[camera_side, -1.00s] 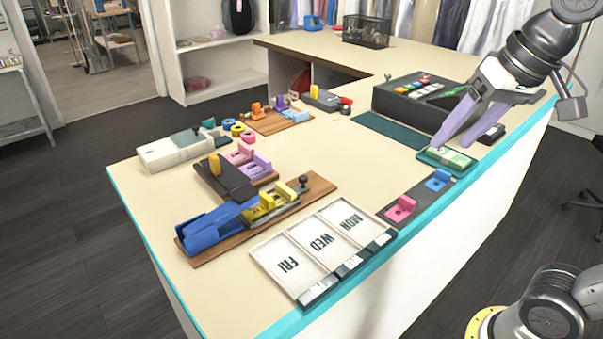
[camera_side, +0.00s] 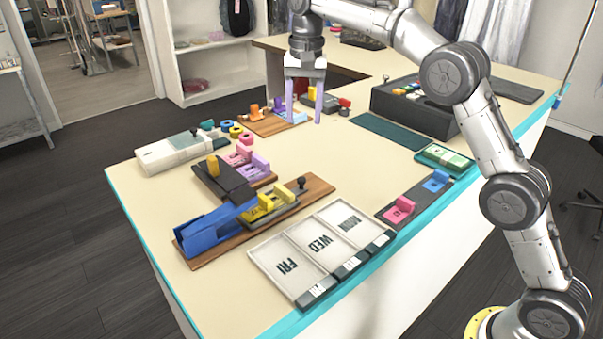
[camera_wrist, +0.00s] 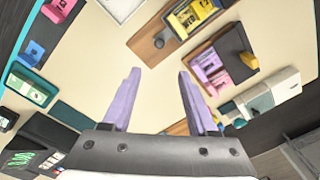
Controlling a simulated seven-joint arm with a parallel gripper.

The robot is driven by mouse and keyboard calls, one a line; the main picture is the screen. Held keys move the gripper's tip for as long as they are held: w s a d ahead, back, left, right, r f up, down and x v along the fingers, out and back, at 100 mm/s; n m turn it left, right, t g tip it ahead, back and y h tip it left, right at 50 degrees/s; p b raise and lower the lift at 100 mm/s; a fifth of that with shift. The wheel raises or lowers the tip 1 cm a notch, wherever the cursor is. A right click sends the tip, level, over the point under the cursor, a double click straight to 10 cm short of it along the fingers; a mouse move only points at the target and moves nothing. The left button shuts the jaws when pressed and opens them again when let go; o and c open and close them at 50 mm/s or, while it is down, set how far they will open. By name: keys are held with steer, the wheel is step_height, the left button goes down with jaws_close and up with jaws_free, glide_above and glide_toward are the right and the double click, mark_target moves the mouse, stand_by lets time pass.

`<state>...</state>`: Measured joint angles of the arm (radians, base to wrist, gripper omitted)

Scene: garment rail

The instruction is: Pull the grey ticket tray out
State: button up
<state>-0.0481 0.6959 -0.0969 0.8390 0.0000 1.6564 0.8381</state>
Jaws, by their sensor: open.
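A grey tray (camera_side: 288,196) with yellow blocks and a dark round knob (camera_side: 302,182) lies on a wooden board (camera_side: 318,188), its far-left end against a blue housing (camera_side: 208,232). I take it for the ticket tray. In the wrist view the knob (camera_wrist: 159,43) and yellow blocks (camera_wrist: 203,10) show at the top; the blue housing is out of frame. My gripper (camera_side: 304,119) points down with its lilac fingers apart, over the counter's far middle and behind the knob in the side view. Nothing is between the fingers (camera_wrist: 158,76) in the wrist view.
A dark cover with a yellow handle (camera_side: 213,165) stands beside pink and purple blocks (camera_side: 246,158). White day trays (camera_side: 308,255) line the front edge. A green tray of notes (camera_side: 445,157) and a dark till (camera_side: 415,108) stand right. The counter's middle (camera_side: 345,160) is clear.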

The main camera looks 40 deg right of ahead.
mark_target(302, 178)
steer(key=shift+g, duration=0.3)
steer(key=f, duration=1.6)
steer(key=shift+w+a+f, duration=0.1)
steer(key=shift+w+f, duration=0.1)
steer(key=shift+w, duration=0.05)
jaws_close()
steer(key=shift+r, duration=0.1)
stand_by(0.4)
